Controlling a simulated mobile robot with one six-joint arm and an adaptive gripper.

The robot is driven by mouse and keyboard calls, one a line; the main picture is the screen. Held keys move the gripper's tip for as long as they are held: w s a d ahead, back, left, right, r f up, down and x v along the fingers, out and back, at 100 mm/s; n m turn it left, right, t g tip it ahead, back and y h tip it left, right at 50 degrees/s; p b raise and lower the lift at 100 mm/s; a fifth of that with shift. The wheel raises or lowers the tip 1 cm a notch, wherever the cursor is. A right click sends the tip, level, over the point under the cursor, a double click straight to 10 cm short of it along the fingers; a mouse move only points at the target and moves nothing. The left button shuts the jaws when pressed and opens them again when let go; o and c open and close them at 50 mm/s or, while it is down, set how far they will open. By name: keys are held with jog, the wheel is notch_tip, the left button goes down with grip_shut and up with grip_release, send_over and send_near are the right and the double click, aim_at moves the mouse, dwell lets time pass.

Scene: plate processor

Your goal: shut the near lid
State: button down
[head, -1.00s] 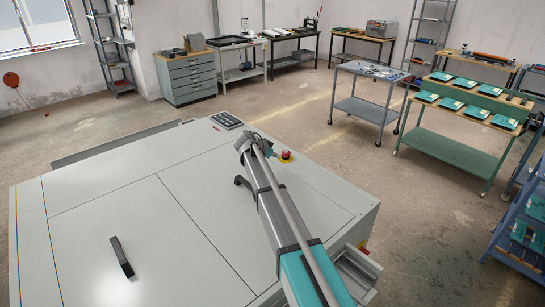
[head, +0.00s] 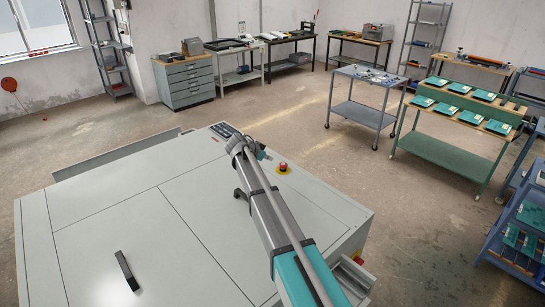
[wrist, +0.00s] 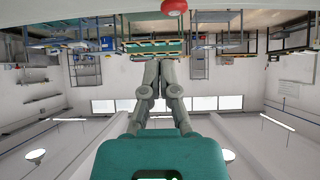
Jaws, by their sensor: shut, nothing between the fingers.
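The pale grey machine (head: 120,195) fills the foreground of the head view. A flat panel (head: 85,245) with a black bar handle (head: 126,270) lies level with its top at the lower left; no raised edge shows. A second dark handle (head: 241,194) stands on the top beside my arm, partly hidden by it. I cannot tell for sure which panel is the near lid. My gripper (wrist: 160,65) shows in the wrist view with its grey fingers together and empty. In the head view my arm reaches over the machine and mostly hides the gripper.
A red stop button (head: 283,167) and a keypad (head: 224,130) sit on the machine's far part. A grey cart (head: 360,112) and a green table (head: 440,150) with teal plates stand beyond, to the right. The floor between is clear.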

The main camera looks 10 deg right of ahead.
jog(key=p+v, duration=0.3)
jog(key=v, duration=0.3)
jog(key=shift+r+p, duration=0.3)
jog(key=shift+p, duration=0.1)
jog(key=shift+f, duration=0.1)
